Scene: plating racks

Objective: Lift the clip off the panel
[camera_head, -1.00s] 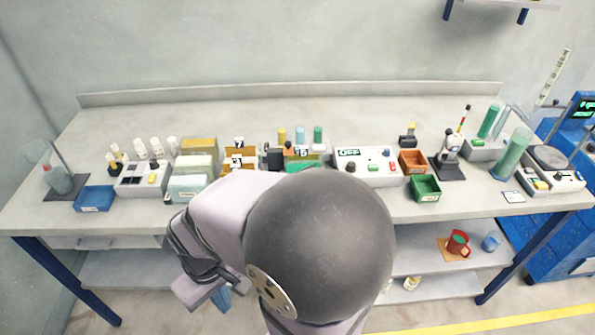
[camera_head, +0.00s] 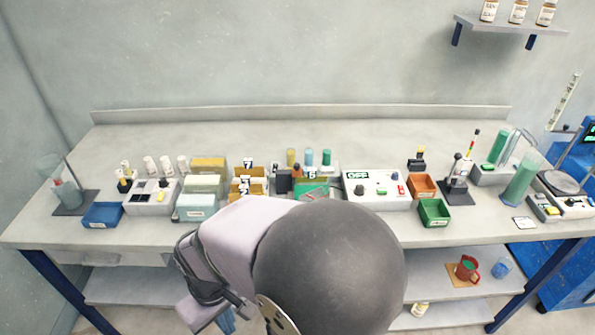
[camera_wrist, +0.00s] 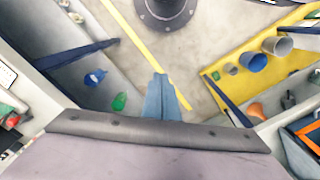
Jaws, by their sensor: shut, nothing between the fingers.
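A small green panel (camera_head: 316,188) with thin reddish lines lies mid-bench in the head view, beside a rack with a numbered tag. I cannot make out a clip on it; my own arm hides part of the bench front there. My gripper (camera_wrist: 163,82) shows in the wrist view as two blue fingers, closed together with nothing between them. It points down over the floor, away from the bench top. In the head view only a bit of blue finger shows at the bottom edge, below the bench front.
A white box with an OFF display (camera_head: 376,203) stands right of the panel. An orange bin (camera_head: 422,187) and a green bin (camera_head: 434,212) stand beyond it. A blue tray (camera_head: 103,215) sits at the left. The back strip of the bench (camera_head: 300,133) is clear.

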